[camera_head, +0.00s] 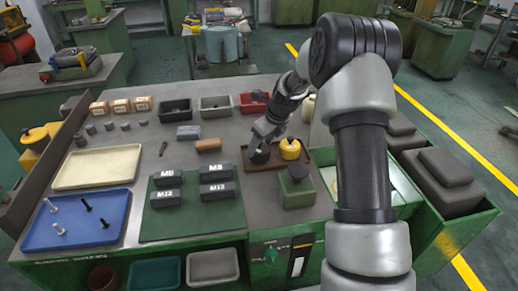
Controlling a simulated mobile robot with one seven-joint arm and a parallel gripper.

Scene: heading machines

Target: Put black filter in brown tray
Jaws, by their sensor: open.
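The brown tray (268,166) lies on the grey workbench, right of the middle. A yellow filter-like piece (290,151) with a dark top stands in its right half. The black filter (260,157) shows as a dark rounded piece at the tray's left half, directly below my gripper (263,142). It appears to rest in the tray, though contact with the tray floor is hard to see. My gripper points down with its fingers around or just above the filter's top, and its jaws are open. My arm comes in from the right, and the finger details are small.
A green box with a dark knob (296,187) stands just in front of the tray. A green mat (190,230) with dark labelled blocks lies to the left. A cream tray (95,167) and a blue tray (75,220) are further left. Bins (215,106) line the back.

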